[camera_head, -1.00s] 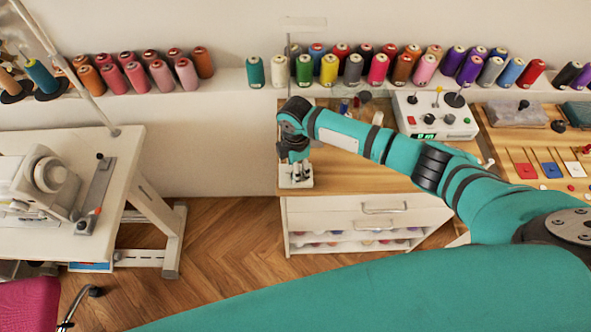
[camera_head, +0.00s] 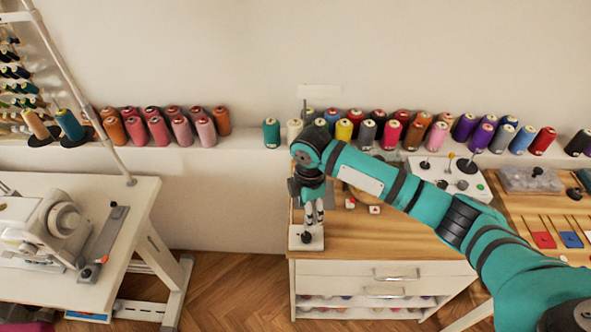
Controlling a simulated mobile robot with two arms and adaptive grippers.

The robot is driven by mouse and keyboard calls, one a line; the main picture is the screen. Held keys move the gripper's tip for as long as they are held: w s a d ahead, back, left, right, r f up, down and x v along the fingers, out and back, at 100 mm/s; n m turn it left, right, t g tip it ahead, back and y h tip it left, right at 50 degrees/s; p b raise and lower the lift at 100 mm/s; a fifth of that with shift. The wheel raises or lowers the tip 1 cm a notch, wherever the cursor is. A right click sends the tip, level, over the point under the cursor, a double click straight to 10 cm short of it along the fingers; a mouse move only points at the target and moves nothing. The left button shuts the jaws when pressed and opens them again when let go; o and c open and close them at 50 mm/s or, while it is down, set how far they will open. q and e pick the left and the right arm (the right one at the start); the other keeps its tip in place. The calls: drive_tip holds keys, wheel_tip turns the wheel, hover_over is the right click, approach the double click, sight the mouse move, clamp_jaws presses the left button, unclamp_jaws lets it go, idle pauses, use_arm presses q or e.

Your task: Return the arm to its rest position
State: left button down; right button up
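My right arm (camera_head: 450,213), teal with black bands, comes in from the right and reaches over the wooden tabletop of a white drawer cabinet. Its gripper (camera_head: 314,214) hangs down at the cabinet's left front corner, above or beside a small white base (camera_head: 307,240) with a dark knob. The two fingers look close together, but whether they are shut is too small to tell. I see nothing clearly held in them. My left arm and gripper are out of view.
A sewing machine (camera_head: 45,235) stands on a white table at left. Thread cones (camera_head: 160,130) line the wall ledge. A control box (camera_head: 448,175) and small red and white pieces (camera_head: 375,209) lie on the cabinet top (camera_head: 390,238). Bare floor shows between the tables.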

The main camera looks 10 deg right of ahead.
drive_tip(key=shift+s+a, duration=0.1)
drive_tip(key=s+a+f+m+t+y, duration=0.3)
drive_tip(key=s+a+m, duration=0.35)
drive_tip(key=s, duration=0.65)
drive_tip(key=s+d+r+m+h, duration=0.1)
drive_tip(key=s+d+m+h, duration=0.2)
drive_tip(key=s+d+m, duration=0.85)
wheel_tip(320, 180, down, 32)
drive_tip(key=s+n+b, duration=0.1)
drive_tip(key=s+b, duration=0.2)
drive_tip(key=b, duration=0.1)
drive_tip(key=s+d+f+g+b, duration=0.1)
drive_tip(key=s+d+f, duration=0.1)
drive_tip(key=s+f, duration=0.5)
drive_tip(key=s+d+f+g+b, duration=0.1)
drive_tip(key=s+f, duration=0.7)
drive_tip(key=f, duration=0.1)
drive_tip(key=shift+s+d+f, duration=0.3)
drive_tip(key=shift+d+f, duration=0.05)
